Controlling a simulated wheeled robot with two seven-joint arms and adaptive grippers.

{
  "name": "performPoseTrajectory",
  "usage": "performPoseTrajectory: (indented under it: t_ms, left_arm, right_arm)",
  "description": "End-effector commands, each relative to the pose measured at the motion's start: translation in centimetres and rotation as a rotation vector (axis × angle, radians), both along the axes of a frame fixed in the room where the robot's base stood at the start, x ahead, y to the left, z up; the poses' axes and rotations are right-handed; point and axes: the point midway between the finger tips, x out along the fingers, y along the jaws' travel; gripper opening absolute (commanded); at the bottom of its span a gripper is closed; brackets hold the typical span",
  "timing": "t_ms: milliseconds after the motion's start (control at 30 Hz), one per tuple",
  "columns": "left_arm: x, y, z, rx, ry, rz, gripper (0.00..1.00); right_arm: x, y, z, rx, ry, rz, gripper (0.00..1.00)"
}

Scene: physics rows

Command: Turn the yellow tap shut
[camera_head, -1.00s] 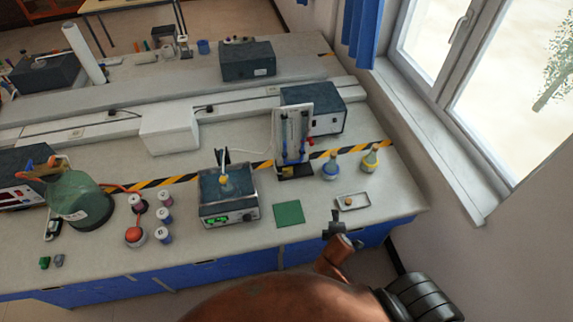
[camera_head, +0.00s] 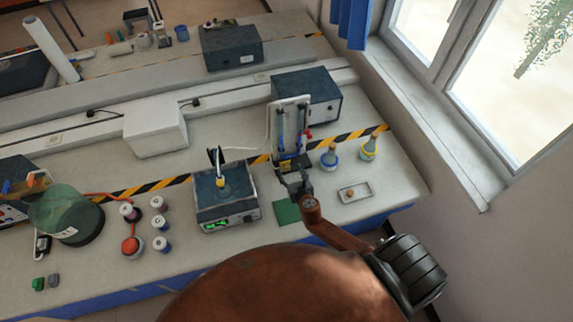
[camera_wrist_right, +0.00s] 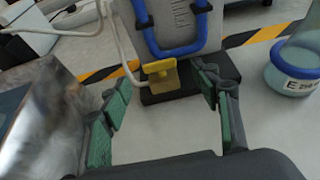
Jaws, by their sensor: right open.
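The yellow tap (camera_wrist_right: 160,74) sits low on the front of a stand with blue tubing (camera_wrist_right: 178,30), just above its dark base (camera_wrist_right: 190,86). In the wrist view it shows between the fingers of my right gripper (camera_wrist_right: 164,90), which is open and empty. The green-padded fingers stand to either side of the tap, and I see no contact. In the head view my right gripper (camera_head: 298,186) is just in front of the stand (camera_head: 290,128) and partly covers its lower part. How far the tap is turned I cannot tell. My left gripper is not in view.
Two flasks (camera_head: 329,158) (camera_head: 368,149) stand right of the stand. A small tray (camera_head: 354,191) and a green mat (camera_head: 286,212) lie in front. A grey box (camera_head: 305,95) is behind.

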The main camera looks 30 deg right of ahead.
Motion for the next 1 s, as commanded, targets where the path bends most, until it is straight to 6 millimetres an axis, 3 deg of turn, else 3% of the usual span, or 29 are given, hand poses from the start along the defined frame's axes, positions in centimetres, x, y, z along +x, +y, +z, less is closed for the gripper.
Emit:
performPoseTrajectory:
  t_ms: [100,200,400,667,1000]
  left_arm:
    - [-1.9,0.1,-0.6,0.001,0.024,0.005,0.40]
    - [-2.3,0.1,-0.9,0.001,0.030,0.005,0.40]
    - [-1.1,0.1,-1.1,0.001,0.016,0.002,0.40]
    - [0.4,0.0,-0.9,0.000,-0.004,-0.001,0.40]
    - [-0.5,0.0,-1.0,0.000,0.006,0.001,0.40]
  right_arm:
    - [2.0,-0.3,-0.8,0.000,-0.002,0.001,0.56]
    - [3.1,-0.6,-1.3,0.002,-0.003,-0.001,0.56]
    - [4.2,-1.0,-1.8,0.003,-0.002,-0.003,0.56]
    - [4.1,-1.2,-1.7,0.004,-0.002,-0.005,0.56]
    - [4.1,-1.2,-1.7,0.004,-0.002,-0.006,0.33]
